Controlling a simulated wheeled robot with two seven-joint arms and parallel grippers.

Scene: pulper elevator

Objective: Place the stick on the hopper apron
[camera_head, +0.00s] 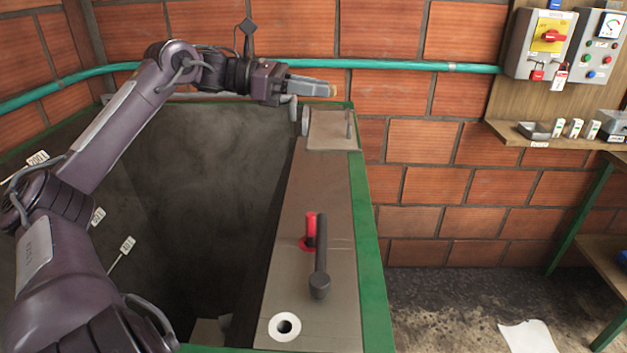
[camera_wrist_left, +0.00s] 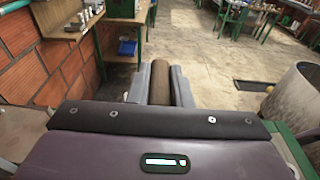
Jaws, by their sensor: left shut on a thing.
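My left gripper (camera_head: 316,88) reaches in from the left over the far end of the hopper, pointing right. It is shut on the stick, a brown round piece between the two grey fingers (camera_wrist_left: 160,92) in the left wrist view. In the head view only a small tan bit of the stick (camera_head: 334,90) shows at the fingertips; the rest is hidden. The flat grey-brown metal strip beside the hopper's dark opening, which looks like the hopper apron (camera_head: 320,185), lies below and nearer than the gripper. My right gripper is not in view.
The strip carries a red piece (camera_head: 310,228), a dark lever (camera_head: 321,255), a white-ringed hole (camera_head: 285,327) and a small metal plate (camera_head: 332,130) at the far end. A green frame edges it. A brick wall with a teal pipe (camera_head: 400,66) stands close behind the gripper.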

